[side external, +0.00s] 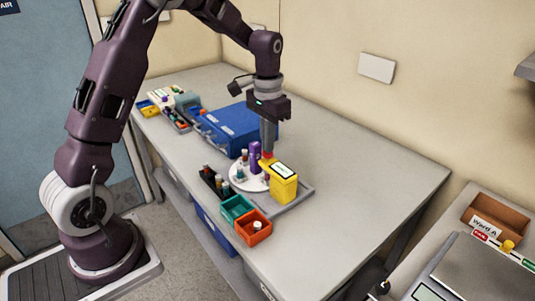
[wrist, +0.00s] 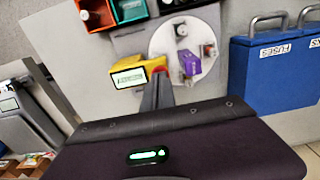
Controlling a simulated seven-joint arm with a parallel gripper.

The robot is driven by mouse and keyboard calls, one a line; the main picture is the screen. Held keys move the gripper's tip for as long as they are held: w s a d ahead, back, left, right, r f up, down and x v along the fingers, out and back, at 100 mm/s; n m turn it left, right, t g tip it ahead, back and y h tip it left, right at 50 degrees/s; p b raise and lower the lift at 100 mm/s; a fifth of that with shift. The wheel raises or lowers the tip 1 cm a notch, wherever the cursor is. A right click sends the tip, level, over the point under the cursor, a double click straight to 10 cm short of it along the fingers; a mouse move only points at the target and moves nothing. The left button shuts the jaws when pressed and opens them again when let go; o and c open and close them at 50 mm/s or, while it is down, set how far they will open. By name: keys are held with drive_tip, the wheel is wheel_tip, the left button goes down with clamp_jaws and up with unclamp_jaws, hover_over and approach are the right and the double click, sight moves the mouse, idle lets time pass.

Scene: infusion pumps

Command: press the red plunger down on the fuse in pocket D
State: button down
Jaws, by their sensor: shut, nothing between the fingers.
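A yellow device (side external: 284,185) with a small lit display stands at the right of a white round plate (side external: 240,185). Its arm reaches over the plate's edge. A red part (side external: 268,156), seemingly the plunger, shows at the top of that arm. My gripper (side external: 268,151) is shut and points straight down, its tips at or just above the red part; contact is unclear. In the wrist view, my gripper (wrist: 161,76) hides most of the plunger and whatever is beneath it, beside the yellow device (wrist: 152,66). The fuse in pocket D and the pocket letters cannot be made out.
A purple block (side external: 255,157) stands on the plate close to my fingers, with small cylinders around it. A blue case (side external: 238,128) is behind. A teal bin (side external: 237,207), an orange bin (side external: 254,228) and a dark rack (side external: 211,183) are in front. The table's right side is clear.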

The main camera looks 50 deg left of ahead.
drive_tip(key=shift+f, duration=0.65)
drive_tip(key=shift+r, duration=3.55)
drive_tip(key=shift+r, duration=0.1)
drive_tip(key=s+d+r+t, duration=0.2)
drive_tip(key=s+d+r, duration=0.3)
drive_tip(key=s, duration=0.5)
drive_tip(key=s+d+r+t, duration=0.2)
drive_tip(key=s+d+r, duration=0.25)
drive_tip(key=s, duration=0.55)
drive_tip(key=s+d+f+t, duration=0.1)
drive_tip(key=s+f, duration=0.1)
drive_tip(key=s, duration=0.5)
drive_tip(key=shift+t, duration=0.3)
